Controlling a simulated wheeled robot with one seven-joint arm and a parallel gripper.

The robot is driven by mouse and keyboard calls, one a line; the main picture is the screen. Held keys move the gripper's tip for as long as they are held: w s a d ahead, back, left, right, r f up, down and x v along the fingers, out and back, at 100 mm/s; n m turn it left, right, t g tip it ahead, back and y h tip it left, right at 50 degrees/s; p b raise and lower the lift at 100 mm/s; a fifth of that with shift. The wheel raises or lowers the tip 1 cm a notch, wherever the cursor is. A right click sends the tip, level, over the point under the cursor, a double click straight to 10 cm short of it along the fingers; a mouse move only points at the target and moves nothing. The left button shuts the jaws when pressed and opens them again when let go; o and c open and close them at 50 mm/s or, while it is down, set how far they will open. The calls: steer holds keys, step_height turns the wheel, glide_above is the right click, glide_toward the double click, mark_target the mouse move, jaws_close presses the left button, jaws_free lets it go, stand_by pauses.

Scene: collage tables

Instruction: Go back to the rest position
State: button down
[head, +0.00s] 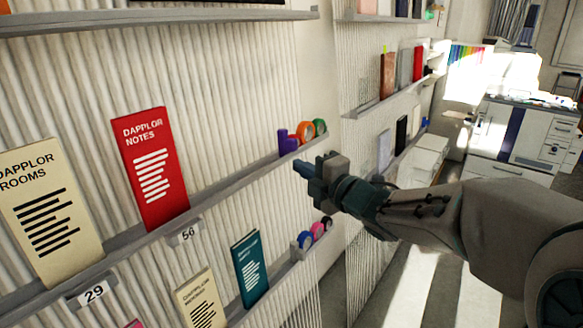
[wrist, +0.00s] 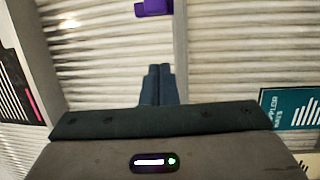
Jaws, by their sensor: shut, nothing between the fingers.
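My gripper (head: 302,169) is in the middle of the head view, at the end of my arm, which reaches in from the right. In the wrist view its fingers (wrist: 158,72) are together, with nothing between them. The gripper is in front of the ribbed wall, close to the middle shelf (head: 225,200). A purple item (head: 287,141) stands on that shelf just above and left of the fingertips in the head view. It also shows at the top of the wrist view (wrist: 153,7), apart from the fingers.
A red booklet (head: 150,168) and a cream booklet (head: 47,210) lean on the middle shelf. Tape rolls (head: 305,130) sit at its right end. Below, a teal booklet (head: 250,268) and more rolls (head: 306,239) stand on a lower shelf. Open floor (head: 440,255) and white cabinets (head: 515,135) lie right.

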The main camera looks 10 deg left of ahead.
steer(key=s+d+f+m+t+h, duration=0.15)
steer(key=d+f+m+h, duration=0.25)
steer(key=d+m+h, duration=0.45)
steer(key=s+d+f+m+h, duration=0.4)
steer(key=d+m, duration=0.5)
steer(key=d, duration=0.5)
steer(key=s+d+f+m+g, duration=0.1)
steer(key=s+f+m+g, duration=0.2)
steer(key=s, duration=0.3)
steer(key=s+d+f+m+g+h, duration=0.1)
steer(key=s+d+f+m+g, duration=0.1)
steer(key=s, duration=0.4)
steer(key=s+d+f+m+g+h, duration=0.1)
steer(key=s+f+m+g, duration=0.3)
steer(key=s+m, duration=0.2)
steer(key=shift+s+d, duration=0.35)
steer(key=shift+d, duration=0.05)
steer(key=shift+f, duration=0.1)
